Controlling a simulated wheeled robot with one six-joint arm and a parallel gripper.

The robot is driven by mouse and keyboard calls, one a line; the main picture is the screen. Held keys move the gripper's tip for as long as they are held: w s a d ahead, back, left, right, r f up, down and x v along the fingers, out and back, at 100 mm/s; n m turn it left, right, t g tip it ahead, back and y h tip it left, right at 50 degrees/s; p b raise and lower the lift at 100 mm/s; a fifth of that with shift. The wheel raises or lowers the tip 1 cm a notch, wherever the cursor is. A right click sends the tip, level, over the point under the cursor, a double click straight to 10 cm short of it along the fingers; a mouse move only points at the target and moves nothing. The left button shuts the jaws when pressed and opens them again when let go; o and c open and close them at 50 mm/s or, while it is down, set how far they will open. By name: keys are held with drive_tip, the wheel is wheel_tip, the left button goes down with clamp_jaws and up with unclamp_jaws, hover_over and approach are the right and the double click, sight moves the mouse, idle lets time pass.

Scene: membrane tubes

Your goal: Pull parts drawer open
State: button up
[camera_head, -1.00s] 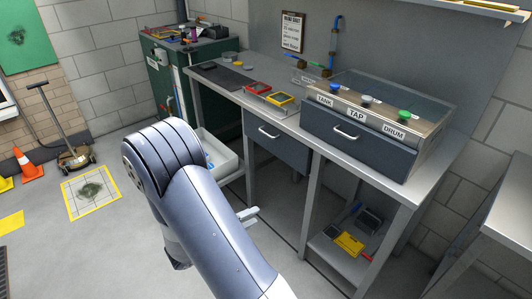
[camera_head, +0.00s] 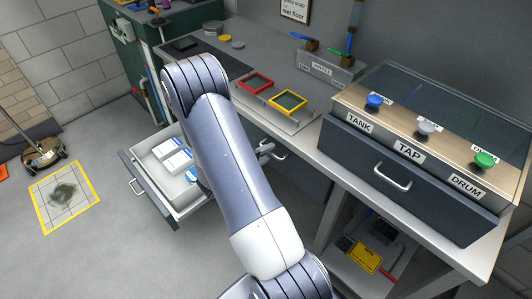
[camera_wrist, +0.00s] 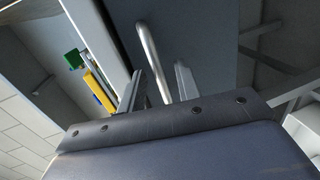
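The grey drawer (camera_head: 290,160) under the middle of the bench is closed; my arm partly covers its front. Its pale bar handle (camera_head: 275,150) shows just right of my arm. My gripper (camera_head: 264,150) is at this handle, mostly hidden behind my forearm. In the wrist view the handle (camera_wrist: 152,58) runs between the two fingers of my gripper (camera_wrist: 160,84). The fingers are apart, with a gap on each side of the bar. No label naming the parts drawer is readable.
A drawer (camera_head: 151,188) at the left stands open, holding a white tray with boxes. A control box (camera_head: 400,185) labelled TANK, TAP and DRUM sits on the bench right. Red and yellow frames (camera_head: 254,82) lie on the bench.

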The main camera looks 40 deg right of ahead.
clamp_jaws()
idle(0.3)
idle(0.4)
